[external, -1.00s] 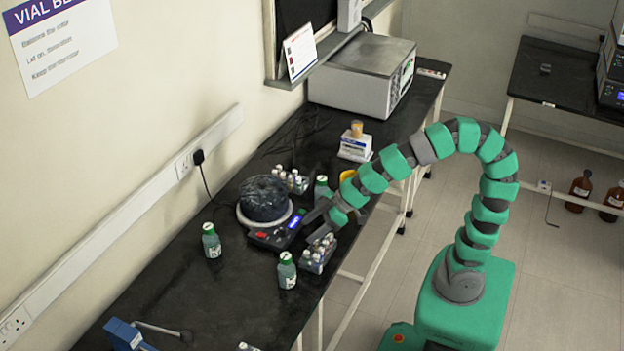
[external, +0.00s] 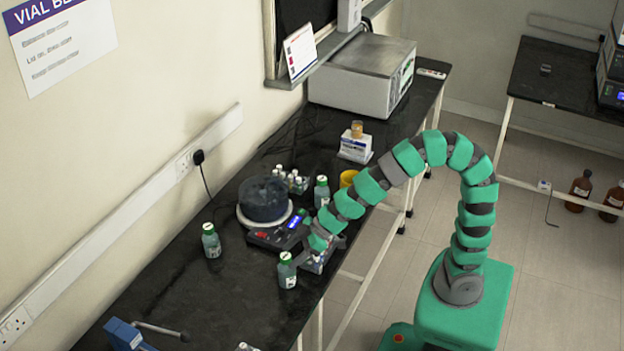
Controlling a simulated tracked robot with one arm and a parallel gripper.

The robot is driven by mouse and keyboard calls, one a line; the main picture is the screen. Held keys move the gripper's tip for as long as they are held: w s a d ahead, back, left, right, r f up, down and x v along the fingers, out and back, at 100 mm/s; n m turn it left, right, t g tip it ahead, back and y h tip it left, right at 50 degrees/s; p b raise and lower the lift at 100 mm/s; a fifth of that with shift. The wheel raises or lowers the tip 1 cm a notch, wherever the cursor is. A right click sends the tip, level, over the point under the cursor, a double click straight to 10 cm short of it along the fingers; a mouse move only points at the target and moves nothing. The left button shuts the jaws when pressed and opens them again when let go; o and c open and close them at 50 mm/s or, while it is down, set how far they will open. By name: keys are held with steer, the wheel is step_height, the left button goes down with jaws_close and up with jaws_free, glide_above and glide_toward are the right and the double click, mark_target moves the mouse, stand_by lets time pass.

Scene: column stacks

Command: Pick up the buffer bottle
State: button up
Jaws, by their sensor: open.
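Several similar bottles with grey-green contents and green-and-white caps stand on the black bench; their labels are too small to read, so I cannot tell which is the buffer bottle. One bottle (external: 287,272) stands upright near the bench's front edge. My gripper (external: 298,258) is open, low and right beside this bottle at its upper right; whether the fingers touch it or straddle it is unclear. Another bottle (external: 211,241) stands to the left, and one more (external: 321,191) stands behind my gripper.
A vial rack (external: 318,262) sits close to my gripper, partly hidden by it. A round device with a dark bowl (external: 264,201) stands behind, with a second vial rack (external: 291,180) and a yellow container (external: 348,179) beyond. Bare bench (external: 190,290) lies to the left.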

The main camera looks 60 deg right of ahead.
mark_target(280, 264)
steer(key=b+x, duration=0.1)
steer(key=x, duration=0.4)
steer(key=shift+w, duration=0.1)
steer(key=shift+r, duration=0.1)
jaws_close()
